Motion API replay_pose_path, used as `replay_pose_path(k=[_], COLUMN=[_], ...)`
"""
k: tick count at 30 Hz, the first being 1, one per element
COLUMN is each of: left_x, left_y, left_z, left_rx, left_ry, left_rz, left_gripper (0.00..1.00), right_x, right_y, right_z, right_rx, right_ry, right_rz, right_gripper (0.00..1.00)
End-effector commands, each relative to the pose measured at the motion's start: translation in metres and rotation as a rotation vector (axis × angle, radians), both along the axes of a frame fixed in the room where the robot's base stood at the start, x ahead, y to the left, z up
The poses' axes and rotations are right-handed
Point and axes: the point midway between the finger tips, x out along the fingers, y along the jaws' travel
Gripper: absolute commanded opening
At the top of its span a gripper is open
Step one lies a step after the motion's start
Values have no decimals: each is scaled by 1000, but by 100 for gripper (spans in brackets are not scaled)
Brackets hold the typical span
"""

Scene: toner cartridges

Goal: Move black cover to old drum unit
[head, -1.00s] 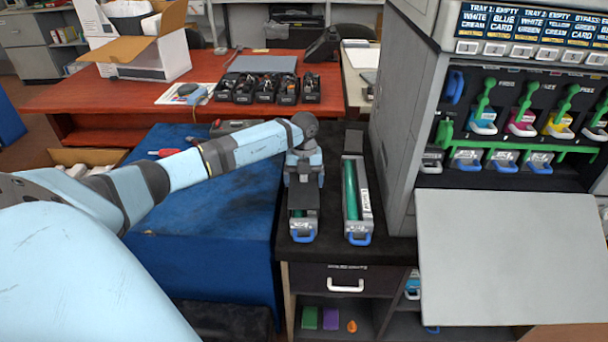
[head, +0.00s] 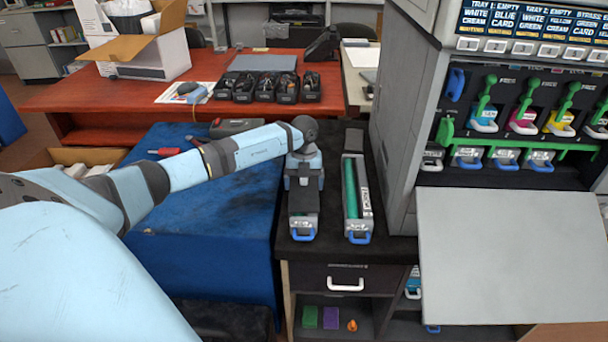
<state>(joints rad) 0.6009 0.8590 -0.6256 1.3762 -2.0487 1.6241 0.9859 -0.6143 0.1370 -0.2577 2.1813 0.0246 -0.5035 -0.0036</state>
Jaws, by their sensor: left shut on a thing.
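My left gripper (head: 303,184) points down over the left drum unit (head: 303,224) on the dark cabinet top. It is shut on the black cover (head: 303,203), which lies along the top of this unit and hides its green drum. I cannot tell whether the cover is seated or just above it. The right drum unit (head: 351,188) lies beside it with its green drum bare and a blue handle at its near end. Which unit is the old one is not readable here. My right gripper is out of view.
The printer (head: 395,120) stands close on the right, its grey door (head: 515,255) folded down. A blue-covered table (head: 215,235) is at the left under my left arm. A red desk (head: 320,105) with several black boxes is behind. A narrow gap separates the two units.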

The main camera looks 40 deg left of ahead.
Motion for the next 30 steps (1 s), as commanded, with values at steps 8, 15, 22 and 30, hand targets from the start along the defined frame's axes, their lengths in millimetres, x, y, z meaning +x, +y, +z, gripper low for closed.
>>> replay_pose_path(k=[8,15,22,30], left_x=[0,1,5,10], left_y=[0,1,5,9], left_z=[0,5,58,115], left_rx=[0,1,2,1], left_ry=[0,-2,-4,-2], left_rz=[0,0,0,-1], left_gripper=[100,100,100,100], right_x=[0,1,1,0], right_y=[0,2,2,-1], right_z=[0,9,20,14], right_rx=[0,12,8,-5], right_ry=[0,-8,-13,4], right_rz=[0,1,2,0], right_gripper=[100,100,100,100])
